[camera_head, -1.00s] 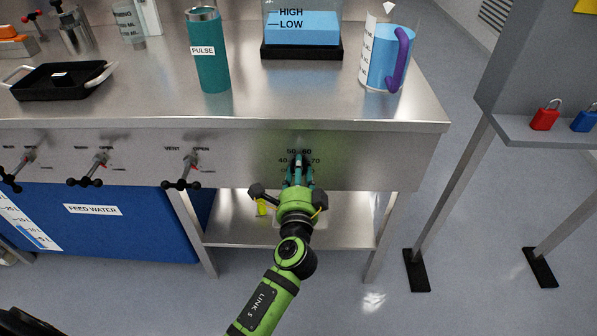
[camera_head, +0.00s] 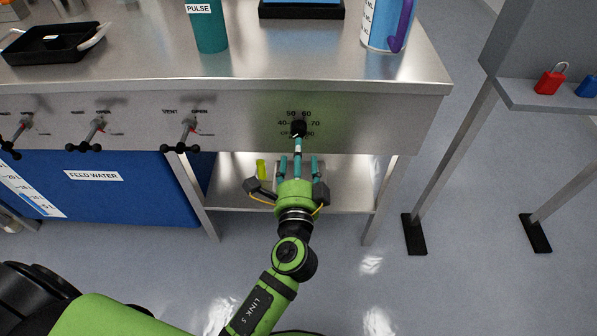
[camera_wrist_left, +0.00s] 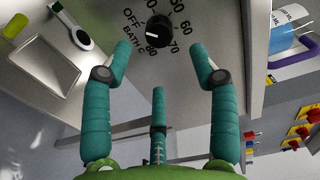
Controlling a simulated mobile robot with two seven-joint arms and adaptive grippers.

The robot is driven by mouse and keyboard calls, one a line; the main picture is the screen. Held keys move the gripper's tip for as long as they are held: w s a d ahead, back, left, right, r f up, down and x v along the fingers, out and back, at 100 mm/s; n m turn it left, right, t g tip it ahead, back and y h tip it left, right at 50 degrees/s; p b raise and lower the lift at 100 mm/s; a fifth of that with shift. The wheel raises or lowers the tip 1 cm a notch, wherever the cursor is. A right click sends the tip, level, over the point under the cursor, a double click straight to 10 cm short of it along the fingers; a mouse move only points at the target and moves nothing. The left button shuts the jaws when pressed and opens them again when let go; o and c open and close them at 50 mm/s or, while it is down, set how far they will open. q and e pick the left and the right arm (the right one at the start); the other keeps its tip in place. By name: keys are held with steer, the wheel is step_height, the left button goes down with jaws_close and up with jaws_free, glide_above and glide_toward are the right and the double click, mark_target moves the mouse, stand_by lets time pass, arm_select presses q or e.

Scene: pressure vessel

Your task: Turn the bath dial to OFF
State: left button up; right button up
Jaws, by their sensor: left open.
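The bath dial (camera_head: 299,128) is a round black knob on the steel front panel of the bench, ringed by printed numbers and OFF. In the left wrist view the dial (camera_wrist_left: 158,29) shows a white mark pointing left, between the OFF and BATH lettering; I cannot tell if it is exactly at OFF. My left gripper (camera_head: 299,157) is just below and in front of the dial. Its teal fingers are spread, and in the wrist view the gripper (camera_wrist_left: 160,62) is empty, with the dial beyond the fingertips. My right gripper is not in view.
Three valve handles line the panel, the nearest one (camera_head: 187,135) left of the dial. A steel lower shelf (camera_head: 235,195) with a yellow-green item (camera_head: 261,169) lies below. The teal PULSE bottle (camera_head: 210,28) and a purple-handled jug (camera_head: 385,25) stand on top. A stand (camera_head: 540,98) holds padlocks at right.

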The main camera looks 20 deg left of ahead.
arm_select(q)
steer(key=v, duration=0.4)
steer(key=shift+s+d, duration=0.1)
steer(key=shift+s, duration=0.1)
steer(key=shift+f, duration=0.1)
